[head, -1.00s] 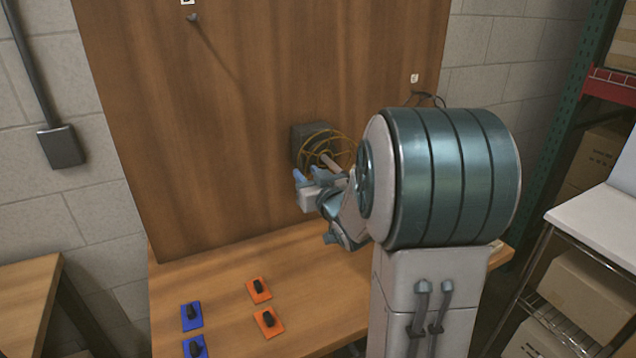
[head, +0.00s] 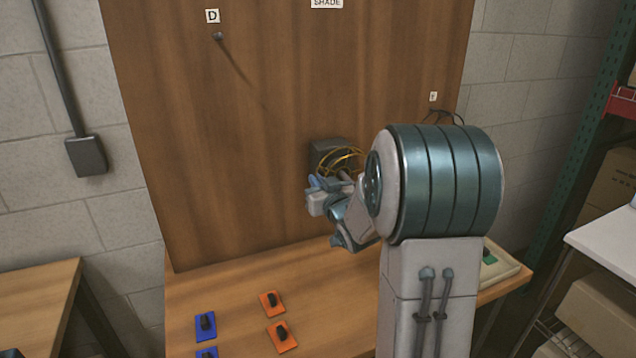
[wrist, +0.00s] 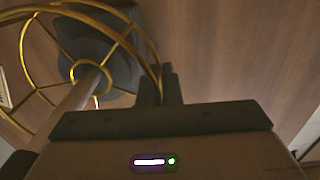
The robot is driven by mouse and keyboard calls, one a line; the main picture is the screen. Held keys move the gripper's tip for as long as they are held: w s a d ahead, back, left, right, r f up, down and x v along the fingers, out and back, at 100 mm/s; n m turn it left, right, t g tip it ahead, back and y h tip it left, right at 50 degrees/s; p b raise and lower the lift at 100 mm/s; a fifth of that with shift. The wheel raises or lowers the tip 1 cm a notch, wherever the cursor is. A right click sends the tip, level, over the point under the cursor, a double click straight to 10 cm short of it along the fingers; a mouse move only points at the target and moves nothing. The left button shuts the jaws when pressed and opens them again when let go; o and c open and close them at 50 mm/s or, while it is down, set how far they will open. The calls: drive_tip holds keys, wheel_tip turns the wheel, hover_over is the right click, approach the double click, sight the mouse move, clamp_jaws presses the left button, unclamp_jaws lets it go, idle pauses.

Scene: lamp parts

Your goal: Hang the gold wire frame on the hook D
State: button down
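The gold wire frame (head: 346,158) is at the dark block on the upright wooden board, partly hidden behind my arm. In the wrist view its gold hoops and spokes (wrist: 120,42) show, with its small centre ring around a wooden peg (wrist: 74,108) that points out from the block. My gripper (wrist: 164,82) is at the frame's right side, its fingers close together on an outer wire. In the head view my gripper (head: 316,192) is just below the block. Hook D (head: 217,36) is bare, high at the board's left, under the label D (head: 212,16).
The dark block (head: 325,150) juts from the board (head: 230,150). A dark wire item (head: 443,116) hangs at the board's right, beside my arm. Blue and orange plates (head: 272,303) with dark knobs lie on the table. The board between block and hook D is clear.

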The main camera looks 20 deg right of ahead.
drive_tip(key=s+b, duration=0.2)
drive_tip(key=s, duration=1.3)
drive_tip(key=shift+d+b, duration=0.25)
drive_tip(key=shift+b, duration=0.15)
idle(2.2)
idle(2.6)
